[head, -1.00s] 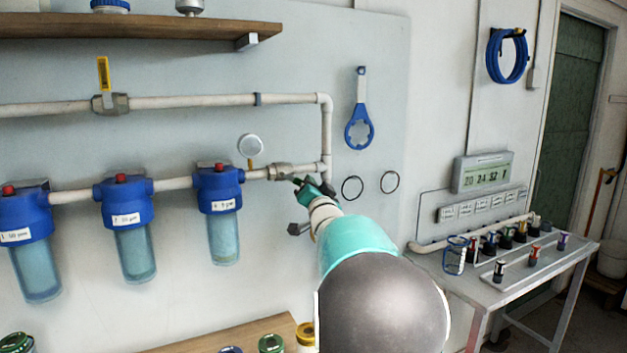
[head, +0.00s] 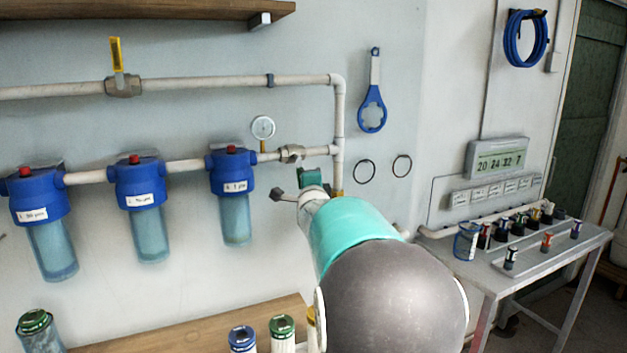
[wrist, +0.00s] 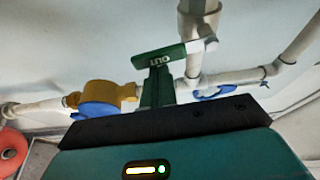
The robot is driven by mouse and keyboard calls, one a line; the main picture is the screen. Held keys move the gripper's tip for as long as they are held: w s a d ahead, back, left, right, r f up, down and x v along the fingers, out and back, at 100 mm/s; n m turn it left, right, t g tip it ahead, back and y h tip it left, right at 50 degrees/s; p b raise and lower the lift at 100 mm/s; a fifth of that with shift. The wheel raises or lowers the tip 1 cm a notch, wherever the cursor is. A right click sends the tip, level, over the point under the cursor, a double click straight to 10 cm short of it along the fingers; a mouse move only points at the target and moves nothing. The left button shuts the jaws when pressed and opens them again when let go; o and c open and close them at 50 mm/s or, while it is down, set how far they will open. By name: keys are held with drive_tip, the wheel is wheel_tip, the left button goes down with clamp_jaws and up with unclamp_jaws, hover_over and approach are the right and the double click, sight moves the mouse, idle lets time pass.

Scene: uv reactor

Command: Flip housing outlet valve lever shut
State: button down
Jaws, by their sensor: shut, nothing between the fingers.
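A green lever marked OUT (wrist: 172,58) shows in the wrist view, its bar lying almost level with its right end near a pale vertical pipe. I take it for the outlet valve lever. My gripper (wrist: 157,88) is shut and reaches up below this bar; a green upright part stands between the dark gripper edge and the bar, and I cannot tell whether they touch. In the head view my gripper (head: 312,184) is near the wall, below the metal fitting (head: 291,153) right of the last filter housing (head: 231,172). My arm hides what lies behind it.
Two more blue filter housings (head: 138,184) (head: 40,198) hang to the left. A gauge (head: 263,127) sits above the pipe. A yellow-handled valve (head: 122,85) is on the upper pipe. A wooden bench (head: 190,328) lies below. A side table (head: 470,256) stands right.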

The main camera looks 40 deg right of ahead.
drive_tip(key=shift+w+a+f+m, duration=0.1)
drive_tip(key=shift+w+a+m, duration=0.05)
drive_tip(key=shift+a+m, duration=0.3)
drive_tip(key=shift+d, duration=0.1)
idle(0.4)
